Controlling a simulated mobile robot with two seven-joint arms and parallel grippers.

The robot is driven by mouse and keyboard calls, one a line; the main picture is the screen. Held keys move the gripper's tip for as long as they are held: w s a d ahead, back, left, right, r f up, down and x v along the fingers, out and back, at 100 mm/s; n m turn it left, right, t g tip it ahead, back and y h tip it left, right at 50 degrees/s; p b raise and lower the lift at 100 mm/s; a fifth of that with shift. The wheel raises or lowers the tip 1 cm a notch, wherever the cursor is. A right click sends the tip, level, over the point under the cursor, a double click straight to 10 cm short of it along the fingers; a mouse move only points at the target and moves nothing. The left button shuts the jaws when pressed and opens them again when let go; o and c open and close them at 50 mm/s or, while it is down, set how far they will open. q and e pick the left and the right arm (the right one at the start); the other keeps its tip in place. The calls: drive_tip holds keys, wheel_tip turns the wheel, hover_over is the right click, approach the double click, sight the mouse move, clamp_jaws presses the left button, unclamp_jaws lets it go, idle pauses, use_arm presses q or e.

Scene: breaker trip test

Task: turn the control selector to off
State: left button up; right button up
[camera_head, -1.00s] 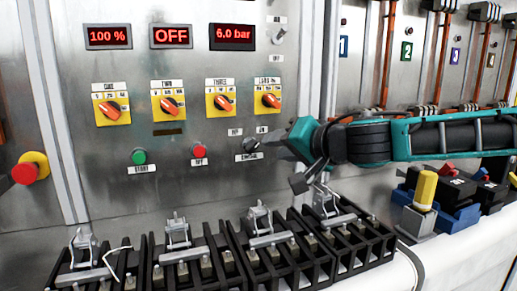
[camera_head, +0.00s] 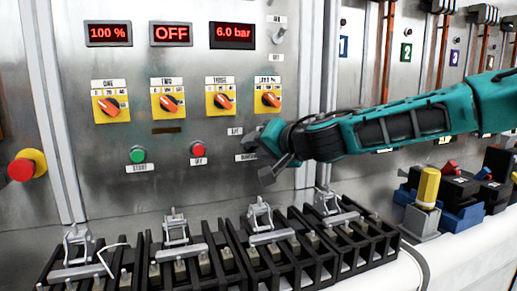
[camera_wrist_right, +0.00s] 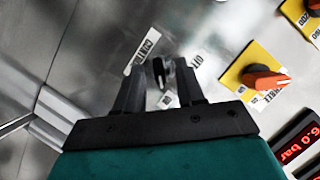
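The control selector (camera_wrist_right: 158,72) is a small dark knob on the metal panel, seen in the right wrist view between my right gripper's two fingers. Gaps show on both sides of it, so the fingers look apart around it. A white label (camera_wrist_right: 141,50) lies to its left and an OFF label (camera_wrist_right: 196,62) to its right. In the head view my right gripper (camera_head: 259,154) is at the panel's lower right and hides the selector. The right gripper (camera_wrist_right: 160,92) is open in the wrist view. My left gripper is out of view.
Several orange selectors on yellow plates (camera_head: 220,101) sit above. A green button (camera_head: 138,155) and a red button (camera_head: 198,150) are to the left, a red emergency stop (camera_head: 23,170) farther left. Black switch blocks (camera_head: 272,252) stand below on the white surface.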

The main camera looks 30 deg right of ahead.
clamp_jaws()
idle(0.4)
